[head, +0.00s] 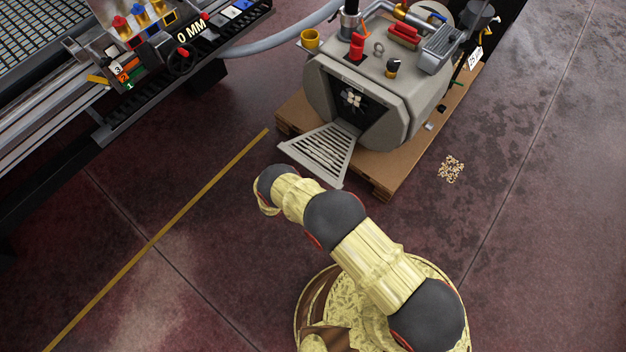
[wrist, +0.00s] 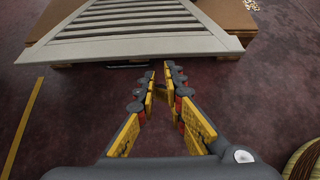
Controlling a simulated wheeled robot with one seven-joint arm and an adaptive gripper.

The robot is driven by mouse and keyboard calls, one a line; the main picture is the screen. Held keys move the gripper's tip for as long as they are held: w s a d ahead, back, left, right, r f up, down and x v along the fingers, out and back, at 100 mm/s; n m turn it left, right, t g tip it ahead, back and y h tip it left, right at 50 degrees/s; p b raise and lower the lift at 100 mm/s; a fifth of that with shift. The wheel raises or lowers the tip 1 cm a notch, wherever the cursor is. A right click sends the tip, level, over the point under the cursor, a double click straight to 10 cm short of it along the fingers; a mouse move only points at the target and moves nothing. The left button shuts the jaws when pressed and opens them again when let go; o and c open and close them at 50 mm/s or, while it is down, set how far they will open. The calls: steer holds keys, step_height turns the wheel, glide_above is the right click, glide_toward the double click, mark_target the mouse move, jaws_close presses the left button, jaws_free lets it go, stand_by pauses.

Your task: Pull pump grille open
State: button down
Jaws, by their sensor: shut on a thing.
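The pump grille (head: 318,154) is a pale slatted panel at the front of the grey pump (head: 325,85). It is hinged down and slopes out from the dark opening, where a fan shows. In the wrist view the grille (wrist: 135,46) fills the top, with its wide front edge facing me. A dark bar (wrist: 128,65) shows just under that edge. My gripper (wrist: 163,70) has its fingertips drawn close together at the edge and is shut on the grille; the exact contact is hard to see. In the head view my gripper is hidden by my arm.
The pump stands on a wooden pallet (head: 400,172) whose edge lies beside the grille. The grid table (head: 50,35) with its control panel is at the upper left. A yellow floor line (head: 160,232) and open floor lie to the left. Loose chips (head: 451,169) lie at right.

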steer(key=shift+p+v, duration=0.75)
steer(key=shift+v, duration=2.05)
steer(key=shift+s+f, duration=0.15)
steer(key=shift+s, duration=0.05)
